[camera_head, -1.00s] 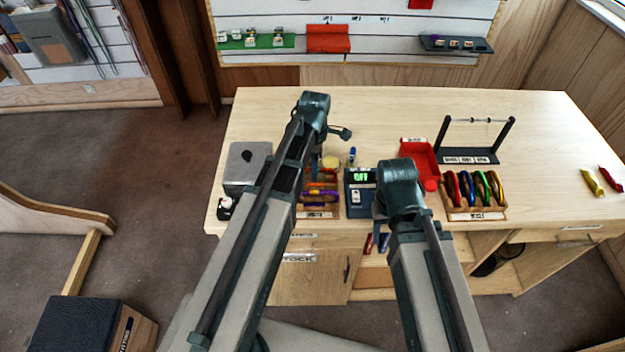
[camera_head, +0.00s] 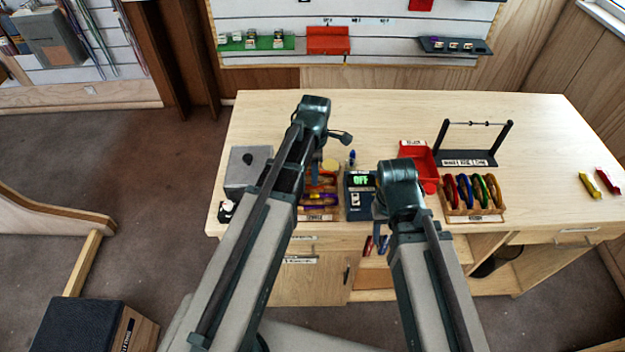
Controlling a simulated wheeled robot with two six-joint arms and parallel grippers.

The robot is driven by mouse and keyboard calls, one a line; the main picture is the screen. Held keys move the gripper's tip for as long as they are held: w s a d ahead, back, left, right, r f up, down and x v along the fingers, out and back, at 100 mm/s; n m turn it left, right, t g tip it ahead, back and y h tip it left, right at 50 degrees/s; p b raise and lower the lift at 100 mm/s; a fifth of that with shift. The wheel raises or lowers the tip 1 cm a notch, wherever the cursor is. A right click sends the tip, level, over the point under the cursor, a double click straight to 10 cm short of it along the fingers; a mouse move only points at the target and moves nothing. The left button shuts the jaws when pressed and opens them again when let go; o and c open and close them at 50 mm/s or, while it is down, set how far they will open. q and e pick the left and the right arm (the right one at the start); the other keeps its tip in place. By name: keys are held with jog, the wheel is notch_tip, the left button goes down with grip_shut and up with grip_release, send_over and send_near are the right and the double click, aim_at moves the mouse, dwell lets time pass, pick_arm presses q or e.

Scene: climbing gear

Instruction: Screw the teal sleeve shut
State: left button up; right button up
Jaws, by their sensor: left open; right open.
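I cannot make out a teal sleeve at this size. Several coloured carabiner-like loops, red, blue, green and orange, stand in a wooden rack (camera_head: 473,218) right of my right arm. My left gripper (camera_head: 317,165) hangs over the bench near a wooden tray (camera_head: 318,217) with purple and orange items; its own arm hides most of it. My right gripper (camera_head: 379,210) points down by the bench's front edge, beside a dark box with a lit green display (camera_head: 361,180); the wrist covers much of it. Both are open, with nothing seen held.
A grey box (camera_head: 246,165) stands at the bench's left. A red bin (camera_head: 415,156) and a dark stand with a crossbar (camera_head: 467,158) stand behind the rack. A yellow item (camera_head: 590,184) and a red item (camera_head: 608,181) lie far right. The back of the bench is clear.

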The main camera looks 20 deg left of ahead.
pick_arm(q)
jog(key=shift+r+p, duration=0.5)
jog(key=shift+r, duration=0.35)
jog(key=shift+f, duration=0.1)
jog(key=shift+w+a, duration=0.2)
jog(key=shift+w, duration=0.55)
jog(key=shift+f, duration=0.1)
jog(key=shift+f+b, duration=1.3)
jog(key=shift+b, duration=0.2)
jog(key=shift+s+d, duration=0.25)
jog(key=shift+s, duration=0.55)
